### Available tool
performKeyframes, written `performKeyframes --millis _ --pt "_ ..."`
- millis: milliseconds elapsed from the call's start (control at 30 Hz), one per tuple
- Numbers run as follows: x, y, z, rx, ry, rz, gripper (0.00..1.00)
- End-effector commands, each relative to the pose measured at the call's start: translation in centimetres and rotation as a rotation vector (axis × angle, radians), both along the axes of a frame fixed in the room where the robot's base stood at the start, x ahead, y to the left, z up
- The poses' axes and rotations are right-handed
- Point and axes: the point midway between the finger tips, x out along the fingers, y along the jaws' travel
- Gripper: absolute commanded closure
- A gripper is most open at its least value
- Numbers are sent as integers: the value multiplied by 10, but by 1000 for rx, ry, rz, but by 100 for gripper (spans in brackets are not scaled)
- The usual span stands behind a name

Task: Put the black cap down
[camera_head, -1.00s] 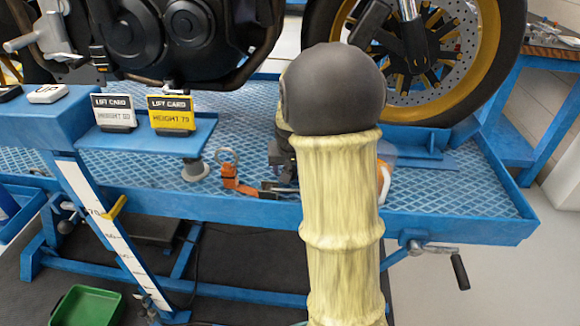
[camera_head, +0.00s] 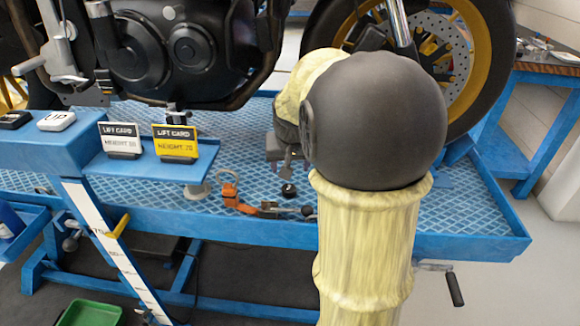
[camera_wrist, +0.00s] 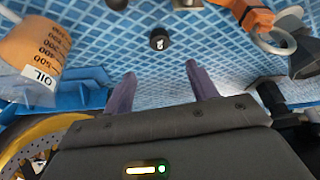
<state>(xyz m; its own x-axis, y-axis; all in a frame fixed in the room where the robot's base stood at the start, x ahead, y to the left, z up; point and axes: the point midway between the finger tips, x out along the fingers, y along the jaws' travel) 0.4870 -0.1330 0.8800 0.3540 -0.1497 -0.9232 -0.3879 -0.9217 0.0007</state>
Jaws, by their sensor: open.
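The black cap (camera_head: 288,190) rests on the blue patterned lift deck (camera_head: 232,215), to the right of an orange-handled tool. It also shows in the wrist view (camera_wrist: 159,40) as a small black disc with a white mark, lying beyond my fingertips. My gripper (camera_wrist: 161,85) has its two purple fingers spread with nothing between them. It is apart from the cap. In the head view my gripper (camera_head: 288,165) is partly hidden by my own arm.
An orange strap-like tool (camera_head: 232,197) with a ring lies left of the cap. A container marked OIL (camera_wrist: 38,55) stands at the left in the wrist view. Two lift cards (camera_head: 122,140) stand on a ledge. The motorcycle (camera_head: 180,50) is behind, its wheel (camera_head: 480,65) at right.

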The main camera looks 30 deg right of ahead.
Motion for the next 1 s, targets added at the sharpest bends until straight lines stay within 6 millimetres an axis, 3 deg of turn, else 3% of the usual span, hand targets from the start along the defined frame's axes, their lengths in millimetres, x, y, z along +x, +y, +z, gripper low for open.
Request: performKeyframes --millis 567,667,767,1000 --pt "-2 4 -3 2 4 10 42" --pt "-12 20 -15 9 20 48 42" --pt "-33 48 -37 20 49 119 42" --pt "-109 116 -93 34 132 324 42"
